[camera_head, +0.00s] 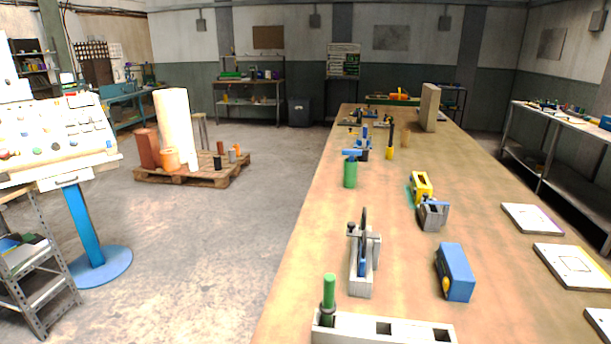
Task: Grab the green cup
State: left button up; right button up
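A green cylindrical cup (350,174) stands upright on the long wooden table (300,265), near its left edge and about halfway along. A blue piece (351,153) shows at its top; I cannot tell if it sits in the cup or behind it. A second green item, a green-handled rod (328,290), stands upright in a pale block with square holes (362,328) at the near edge. Neither of my grippers is in view.
A grey clamp-like tool (361,275), a blue block (456,272), a grey vise (432,215) and a yellow tool (421,185) stand on the table. White boards (532,219) lie along its right side. Open floor (215,240) lies left of the table, before a wooden pallet (215,176).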

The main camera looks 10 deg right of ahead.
aim_at(350, 169)
jog(key=u, duration=2.75)
jog(key=i+z, duration=0.5)
jog(key=i, duration=0.15)
jog(key=i+l+z, duration=0.1)
jog(key=i+z, duration=0.85)
jog(key=z, duration=0.15)
jog(key=i+z, duration=0.45)
jog(key=i+j+z, duration=0.1)
jog(key=i+z, duration=0.4)
jog(key=i, duration=0.15)
jog(key=i+z, duration=0.35)
jog(key=i, duration=0.3)
jog(key=i+z, duration=0.35)
jog(key=i, duration=0.25)
jog(key=i+z, duration=0.1)
jog(key=i, duration=0.6)
jog(key=i+j+z, duration=0.15)
jog(key=i, duration=0.55)
jog(key=i+j+z, duration=0.1)
jog(key=i+z, duration=0.4)
jog(key=i, duration=0.85)
